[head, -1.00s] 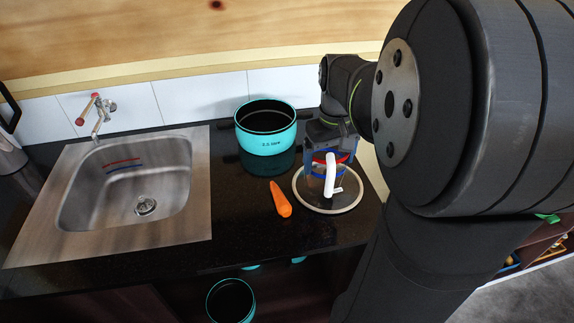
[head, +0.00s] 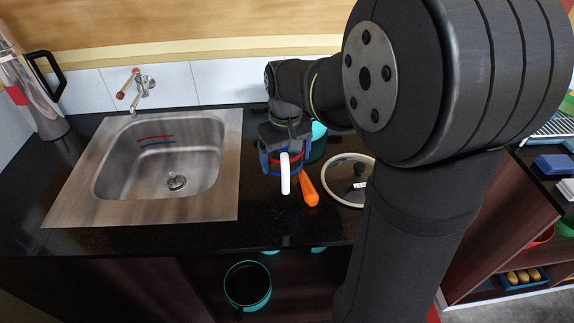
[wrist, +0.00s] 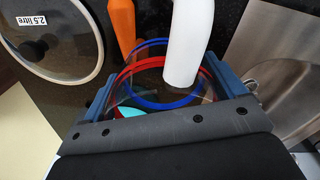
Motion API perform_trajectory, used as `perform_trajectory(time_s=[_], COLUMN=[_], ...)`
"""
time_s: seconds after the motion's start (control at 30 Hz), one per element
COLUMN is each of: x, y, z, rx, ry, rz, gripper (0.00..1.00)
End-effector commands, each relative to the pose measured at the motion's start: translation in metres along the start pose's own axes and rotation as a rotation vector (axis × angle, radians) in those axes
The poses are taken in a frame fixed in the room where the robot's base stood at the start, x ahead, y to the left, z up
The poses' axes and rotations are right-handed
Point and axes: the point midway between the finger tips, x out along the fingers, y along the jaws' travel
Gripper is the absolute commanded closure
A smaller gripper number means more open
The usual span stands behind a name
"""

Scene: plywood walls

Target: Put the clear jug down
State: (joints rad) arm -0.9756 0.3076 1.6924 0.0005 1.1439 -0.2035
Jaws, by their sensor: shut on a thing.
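The clear jug (head: 287,172) has red and blue bands and a white handle (head: 285,175) facing the camera. My gripper (head: 284,150) is shut on it from above. The jug is over the dark counter between the sink and the carrot. In the wrist view, the jug's round rim (wrist: 150,97) lies between my blue fingers, with the white handle (wrist: 186,45) pointing away. The jug's base is hard to make out, so I cannot tell whether it touches the counter.
An orange carrot (head: 308,188) lies close to the jug's right. A glass lid (head: 340,196) lies further right, partly behind my arm. The steel sink (head: 85,203) is on the left. A teal pot (head: 318,131) is mostly hidden behind my gripper. Some bare counter (head: 270,238) lies in front.

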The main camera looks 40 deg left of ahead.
Motion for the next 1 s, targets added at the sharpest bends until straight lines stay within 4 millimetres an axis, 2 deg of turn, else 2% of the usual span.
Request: perform_trajectory(time_s=[0.17,0.4,0.8,0.83,0.9,1.0], x=[0.011,0.043,0.048,0.048,0.048,0.048], y=[-0.006,-0.005,-0.005,-0.005,-0.005,-0.005], z=[-0.005,-0.005,-0.005,-0.005,-0.005,-0.005], rx=[0.000,0.001,0.001,0.001,0.001,0.001], ry=[-0.001,-0.001,0.000,0.000,0.000,0.000], rz=[0.000,0.000,0.000,0.000,0.000,0.000], gripper=[0.38,0.38,0.38,0.10,0.00,0.00])
